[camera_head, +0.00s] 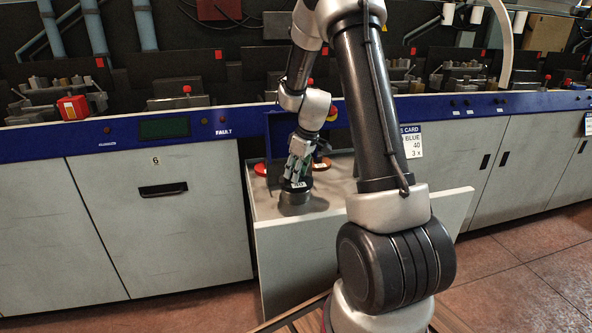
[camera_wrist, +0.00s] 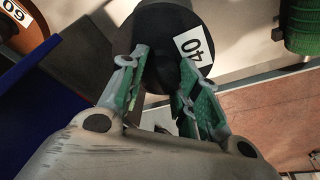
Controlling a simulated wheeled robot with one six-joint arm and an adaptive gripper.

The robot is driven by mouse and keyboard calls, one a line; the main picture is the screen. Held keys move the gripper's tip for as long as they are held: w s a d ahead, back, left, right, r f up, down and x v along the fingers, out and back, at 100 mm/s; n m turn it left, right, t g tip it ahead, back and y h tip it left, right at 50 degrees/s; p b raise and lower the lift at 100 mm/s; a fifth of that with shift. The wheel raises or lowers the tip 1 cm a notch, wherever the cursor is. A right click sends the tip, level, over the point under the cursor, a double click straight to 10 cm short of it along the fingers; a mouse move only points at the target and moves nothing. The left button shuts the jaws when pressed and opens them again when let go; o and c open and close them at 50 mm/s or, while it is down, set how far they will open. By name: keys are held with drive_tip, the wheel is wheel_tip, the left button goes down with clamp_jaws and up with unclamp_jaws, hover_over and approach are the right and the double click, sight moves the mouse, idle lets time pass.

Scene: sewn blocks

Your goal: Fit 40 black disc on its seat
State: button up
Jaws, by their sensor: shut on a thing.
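The black disc (camera_wrist: 148,25) bears a white label reading 40 and fills the upper middle of the wrist view.
An open drawer-like worktop (camera_head: 335,198) carries a red disc (camera_head: 262,169) at left and an orange-brown disc (camera_head: 321,164) behind my gripper. A green ribbed object (camera_wrist: 303,27) is at the wrist view's upper right. A blue panel (camera_wrist: 45,85) stands close on the left.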

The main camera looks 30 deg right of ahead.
drive_tip(key=shift+f, duration=0.3)
idle(0.6)
drive_tip(key=o, duration=1.2)
drive_tip(key=v, duration=1.2)
drive_tip(key=shift+a, duration=0.1)
